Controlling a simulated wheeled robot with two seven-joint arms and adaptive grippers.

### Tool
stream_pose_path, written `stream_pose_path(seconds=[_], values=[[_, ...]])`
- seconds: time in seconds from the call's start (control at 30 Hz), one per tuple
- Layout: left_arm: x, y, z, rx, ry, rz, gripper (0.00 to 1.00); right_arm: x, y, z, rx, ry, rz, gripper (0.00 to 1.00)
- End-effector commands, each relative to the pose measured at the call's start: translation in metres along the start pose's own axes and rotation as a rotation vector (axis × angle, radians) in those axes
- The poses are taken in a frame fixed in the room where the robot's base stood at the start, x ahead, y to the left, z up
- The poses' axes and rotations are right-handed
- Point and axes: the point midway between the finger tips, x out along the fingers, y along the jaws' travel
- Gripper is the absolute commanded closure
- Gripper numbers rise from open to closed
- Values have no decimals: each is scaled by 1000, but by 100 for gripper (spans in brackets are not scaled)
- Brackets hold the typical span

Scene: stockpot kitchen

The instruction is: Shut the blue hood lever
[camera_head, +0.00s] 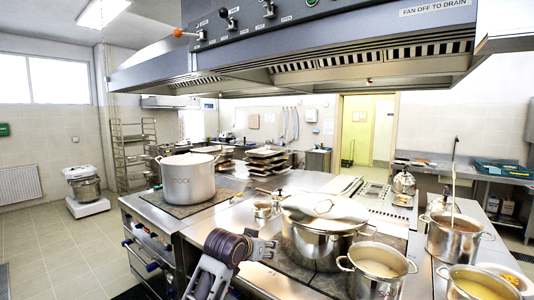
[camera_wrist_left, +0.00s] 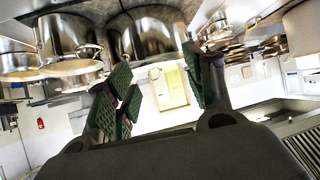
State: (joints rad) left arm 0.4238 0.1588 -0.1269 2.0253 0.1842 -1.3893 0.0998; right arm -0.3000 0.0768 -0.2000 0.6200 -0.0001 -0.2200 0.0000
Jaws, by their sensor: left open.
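No lever that I can make out as blue shows in the head view. My left gripper (camera_head: 268,248) is low over the cooktop beside the lidded pot, well below the hood. In the left wrist view the left gripper (camera_wrist_left: 162,72) is open, with nothing between its green pads. My right gripper is not in view.
A stock pot (camera_head: 187,178) stands on the left of the range. A lidded pot (camera_head: 322,230), an open pot (camera_head: 377,268) and several others crowd the front right. The hood's lower edge overhangs the range. Air between hood and pots is free.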

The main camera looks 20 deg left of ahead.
Motion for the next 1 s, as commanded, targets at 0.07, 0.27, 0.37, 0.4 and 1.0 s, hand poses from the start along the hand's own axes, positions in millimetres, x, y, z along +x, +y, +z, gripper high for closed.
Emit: stream_pose_path(seconds=[0.07, 0.27, 0.37, 0.4, 1.0], values=[[-3, -2, -24, -2, 33, 1, 47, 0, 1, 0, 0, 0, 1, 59], [-12, -5, -79, -8, 109, 8, 47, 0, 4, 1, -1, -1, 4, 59], [-18, -6, -107, -12, 147, 10, 47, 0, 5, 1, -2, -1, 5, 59], [-21, -7, -118, -13, 162, 12, 47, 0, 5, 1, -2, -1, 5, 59], [-91, -13, -279, -35, 390, 39, 47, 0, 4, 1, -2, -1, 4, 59]])
